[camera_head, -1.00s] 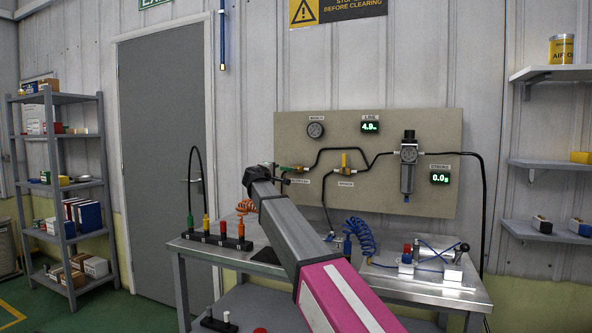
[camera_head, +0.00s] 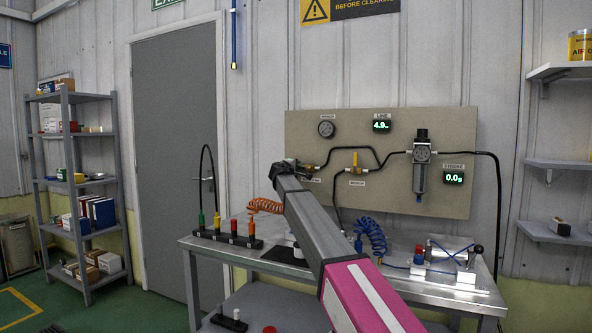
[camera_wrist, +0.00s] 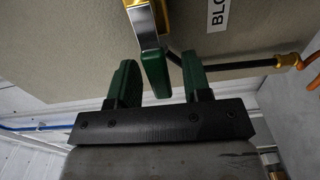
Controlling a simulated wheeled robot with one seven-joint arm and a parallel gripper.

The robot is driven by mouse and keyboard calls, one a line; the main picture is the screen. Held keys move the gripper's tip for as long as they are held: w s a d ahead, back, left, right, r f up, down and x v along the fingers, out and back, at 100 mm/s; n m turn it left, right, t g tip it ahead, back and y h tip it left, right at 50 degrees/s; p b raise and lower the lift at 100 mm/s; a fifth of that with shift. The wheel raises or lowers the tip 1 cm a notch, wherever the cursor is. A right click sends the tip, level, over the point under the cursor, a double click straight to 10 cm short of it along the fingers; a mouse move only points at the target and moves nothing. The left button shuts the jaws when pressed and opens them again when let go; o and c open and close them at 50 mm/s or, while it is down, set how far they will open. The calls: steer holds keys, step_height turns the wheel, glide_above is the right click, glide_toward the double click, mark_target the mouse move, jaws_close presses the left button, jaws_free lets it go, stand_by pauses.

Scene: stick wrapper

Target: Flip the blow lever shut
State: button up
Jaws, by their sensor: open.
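The blow lever shows in the wrist view as a metal strip with a green grip (camera_wrist: 155,74), hanging from a brass valve (camera_wrist: 161,14). A label reading "BLO" (camera_wrist: 217,13) is beside it, partly cut off. My gripper (camera_wrist: 160,62) is open, with one dark green finger on each side of the grip. The grip lies between the fingers with visible gaps; I see no clamping. In the head view my gripper (camera_head: 288,166) is at the left edge of the beige panel (camera_head: 400,197) and hides most of the lever.
A second valve with a yellow lever (camera_head: 355,160) is on the panel to the right. Black hose, a filter regulator (camera_head: 421,170) and a gauge (camera_head: 326,129) share the panel. The metal bench (camera_head: 270,262) below carries a coiled orange hose (camera_head: 265,205) and a blue one (camera_head: 372,235).

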jaws_close()
